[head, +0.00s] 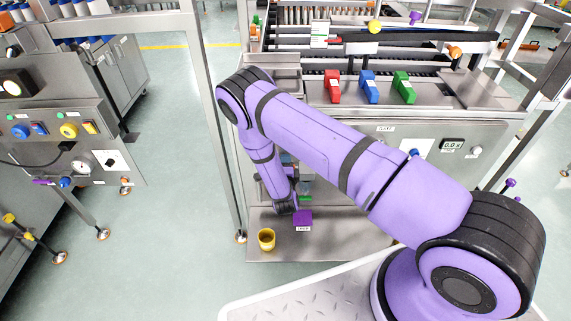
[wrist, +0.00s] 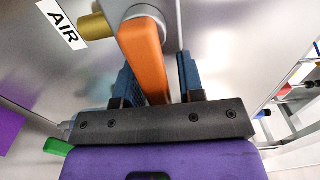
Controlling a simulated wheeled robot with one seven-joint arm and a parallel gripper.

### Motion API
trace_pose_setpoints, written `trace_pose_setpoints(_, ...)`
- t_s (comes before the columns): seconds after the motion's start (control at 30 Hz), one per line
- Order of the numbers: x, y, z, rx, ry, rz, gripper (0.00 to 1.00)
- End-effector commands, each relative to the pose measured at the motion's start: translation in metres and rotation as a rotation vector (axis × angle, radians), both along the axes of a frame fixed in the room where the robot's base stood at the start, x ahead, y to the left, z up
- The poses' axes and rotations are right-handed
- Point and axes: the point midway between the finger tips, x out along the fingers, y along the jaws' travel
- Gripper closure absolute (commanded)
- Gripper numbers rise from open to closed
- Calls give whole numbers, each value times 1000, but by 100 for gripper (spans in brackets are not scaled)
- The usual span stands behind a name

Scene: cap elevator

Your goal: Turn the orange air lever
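The orange air lever (wrist: 146,55) hangs down from a round grey pivot, beside the AIR label (wrist: 62,24) on a metal panel. My gripper (wrist: 157,72) is open, with one blue-padded finger on each side of the lever. The left finger looks very close to the lever or touching it; a gap shows between the lever and the right finger. In the head view my arm reaches down in front of the machine, and the lever cannot be made out there.
A brass-coloured fitting (wrist: 97,26) sits left of the lever pivot. A green part (wrist: 57,147) shows at lower left. In the head view a yellow cup (head: 266,239) and a purple block (head: 303,218) stand on the low metal shelf (head: 340,243). Red, blue and green parts sit above.

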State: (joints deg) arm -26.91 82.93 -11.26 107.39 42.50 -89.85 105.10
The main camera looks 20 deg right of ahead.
Motion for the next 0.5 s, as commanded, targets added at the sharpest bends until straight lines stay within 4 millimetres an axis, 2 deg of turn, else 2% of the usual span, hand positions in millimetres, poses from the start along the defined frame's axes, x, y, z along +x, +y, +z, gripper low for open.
trace_pose_setpoints(0.03,0,0,0,0,0,0,76)
trace_pose_setpoints(0.13,0,0,0,0,0,0,99)
trace_pose_setpoints(0.5,0,0,1,-26,8,0,100)
